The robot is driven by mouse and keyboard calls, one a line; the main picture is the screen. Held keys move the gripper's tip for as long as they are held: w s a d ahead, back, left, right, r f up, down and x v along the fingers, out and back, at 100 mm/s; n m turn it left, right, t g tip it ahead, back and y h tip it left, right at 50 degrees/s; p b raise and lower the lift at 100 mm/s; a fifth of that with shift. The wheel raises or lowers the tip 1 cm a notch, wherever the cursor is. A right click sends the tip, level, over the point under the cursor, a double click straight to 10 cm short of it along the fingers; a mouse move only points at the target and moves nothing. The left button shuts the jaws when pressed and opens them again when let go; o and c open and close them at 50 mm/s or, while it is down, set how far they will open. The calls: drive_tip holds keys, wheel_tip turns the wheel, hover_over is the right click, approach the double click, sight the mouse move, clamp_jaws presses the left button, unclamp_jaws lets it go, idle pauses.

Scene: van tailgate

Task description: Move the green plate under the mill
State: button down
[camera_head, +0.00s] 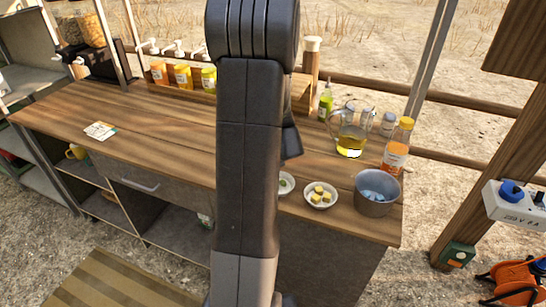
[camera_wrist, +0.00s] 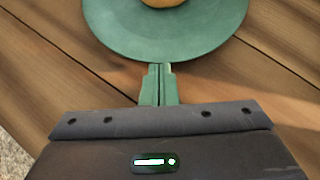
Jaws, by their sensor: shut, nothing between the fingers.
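The green plate (camera_wrist: 165,42) lies on the wooden counter at the top of the wrist view, its far part cut off. A round tan thing (camera_wrist: 162,3) shows on it at the frame's edge. My gripper (camera_wrist: 160,68) is shut and empty, its fingertips right at the plate's near rim; I cannot tell whether they touch it. In the head view my arm hides the plate and gripper. I cannot identify the mill for certain; a tall wooden piece with a pale top (camera_head: 311,45) and a black-based dispenser with clear, filled jars (camera_head: 92,25) stand at the back.
The wooden counter (camera_head: 160,130) is mostly clear left of my arm, apart from a small card (camera_head: 100,131). To the right stand a glass jug (camera_head: 351,132), an orange bottle (camera_head: 397,148), a grey pot (camera_head: 375,203) and a white bowl of yellow cubes (camera_head: 320,204).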

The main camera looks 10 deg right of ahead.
drive_tip(key=shift+w, duration=0.1)
drive_tip(key=shift+w+r+p, duration=0.15)
drive_tip(key=shift+w+p, duration=0.2)
drive_tip(key=w+p, duration=0.1)
drive_tip(key=w, duration=0.1)
drive_tip(key=w+p, duration=0.2)
drive_tip(key=w, duration=0.1)
drive_tip(key=w+p, duration=0.2)
drive_tip(key=w, duration=0.1)
drive_tip(key=shift+a, duration=0.3)
drive_tip(key=shift+w+p, duration=0.45)
drive_tip(key=shift+w, duration=0.1)
